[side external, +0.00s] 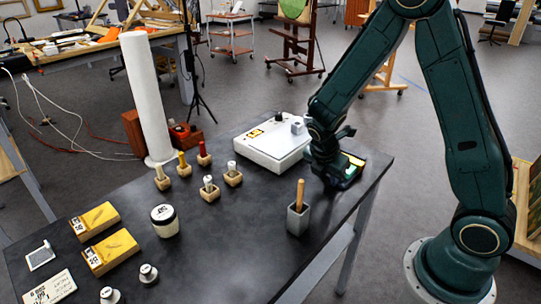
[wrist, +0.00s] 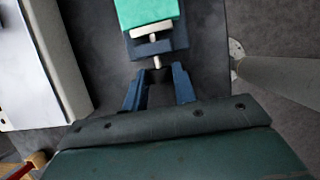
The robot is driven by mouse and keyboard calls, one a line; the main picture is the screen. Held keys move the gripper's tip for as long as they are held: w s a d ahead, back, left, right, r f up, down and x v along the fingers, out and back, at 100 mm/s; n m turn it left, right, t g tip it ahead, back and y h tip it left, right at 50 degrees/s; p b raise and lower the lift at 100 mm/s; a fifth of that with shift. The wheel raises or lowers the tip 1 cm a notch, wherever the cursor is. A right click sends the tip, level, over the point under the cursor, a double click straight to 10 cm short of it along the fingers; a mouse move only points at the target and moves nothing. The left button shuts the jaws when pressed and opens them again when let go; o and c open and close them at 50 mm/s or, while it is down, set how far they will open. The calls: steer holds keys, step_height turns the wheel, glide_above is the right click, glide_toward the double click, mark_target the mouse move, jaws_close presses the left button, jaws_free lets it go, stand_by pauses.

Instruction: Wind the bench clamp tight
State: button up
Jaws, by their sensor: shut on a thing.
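The bench clamp (wrist: 155,43) is a blue-grey block with a pale metal screw (wrist: 152,37) on its near side, at the top of the wrist view. A green block (wrist: 146,12) sits at its far side; I cannot tell how tightly it is held. My gripper (wrist: 158,74) has its two blue fingers either side of the dark end of the screw and is shut on it. In the side view my gripper (side external: 324,165) is low over the right end of the bench and hides most of the clamp (side external: 350,176).
A white box (side external: 272,149) stands close left of my gripper on the dark bench (side external: 225,250). A grey holder with a wooden handle (side external: 298,220) stands in front. Small wooden holders (side external: 210,194), a white column (side external: 150,100) and yellow boxes (side external: 110,251) are further left.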

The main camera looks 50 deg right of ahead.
steer(key=shift+s+t, duration=0.25)
steer(key=shift+t, duration=1.05)
steer(key=shift+m+t, duration=0.3)
steer(key=o, duration=1)
steer(key=shift+a+r, duration=0.1)
steer(key=shift+r, duration=0.05)
steer(key=v, duration=1.3)
steer(key=shift+r, duration=0.2)
steer(key=shift+s, duration=0.1)
